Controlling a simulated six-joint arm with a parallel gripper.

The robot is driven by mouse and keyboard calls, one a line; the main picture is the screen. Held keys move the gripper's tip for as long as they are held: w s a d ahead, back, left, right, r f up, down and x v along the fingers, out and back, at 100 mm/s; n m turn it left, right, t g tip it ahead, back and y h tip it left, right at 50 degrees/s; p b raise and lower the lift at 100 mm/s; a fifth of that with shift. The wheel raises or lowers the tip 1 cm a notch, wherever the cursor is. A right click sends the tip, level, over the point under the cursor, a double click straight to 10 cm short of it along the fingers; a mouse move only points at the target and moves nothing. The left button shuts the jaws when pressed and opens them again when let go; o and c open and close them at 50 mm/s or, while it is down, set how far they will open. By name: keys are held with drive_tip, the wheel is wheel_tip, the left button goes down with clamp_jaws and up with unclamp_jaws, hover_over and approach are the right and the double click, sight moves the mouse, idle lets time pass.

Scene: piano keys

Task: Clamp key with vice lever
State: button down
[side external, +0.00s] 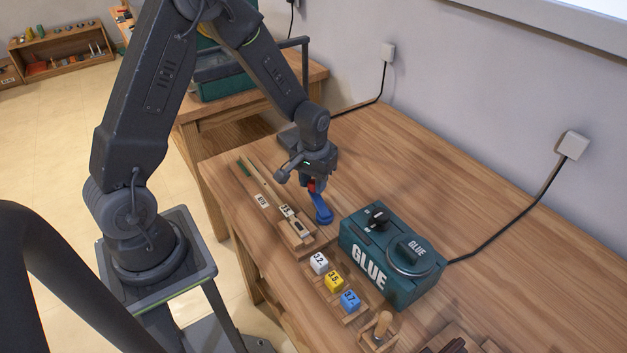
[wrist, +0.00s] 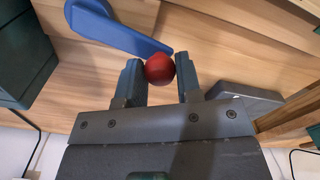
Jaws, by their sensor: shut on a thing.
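The blue vice lever (side external: 321,208) is on the bench, right of the wooden vice block (side external: 297,232). In the wrist view the blue lever (wrist: 120,30) runs to a red ball knob (wrist: 159,69) at its narrow end. My gripper (side external: 312,184) is above the lever; in the wrist view, my gripper (wrist: 160,75) has the knob between its two fingers, shut on it. A long pale wooden key (side external: 262,178) lies on the bench with its near end at the block. Whether the block grips the key cannot be told.
A green glue machine (side external: 392,255) stands right of the block. White (side external: 319,263), yellow (side external: 334,282) and blue (side external: 350,300) numbered cubes sit in a wooden holder before it. A small wooden stand (side external: 379,330) is at the front. The back of the bench is clear.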

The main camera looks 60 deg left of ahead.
drive_tip(key=shift+s+a+n, duration=0.1)
drive_tip(key=shift+s+n, duration=0.55)
drive_tip(key=shift+n, duration=0.35)
drive_tip(key=c, duration=0.8)
unclamp_jaws()
drive_tip(key=shift+r, duration=0.1)
wheel_tip(320, 180, up, 14)
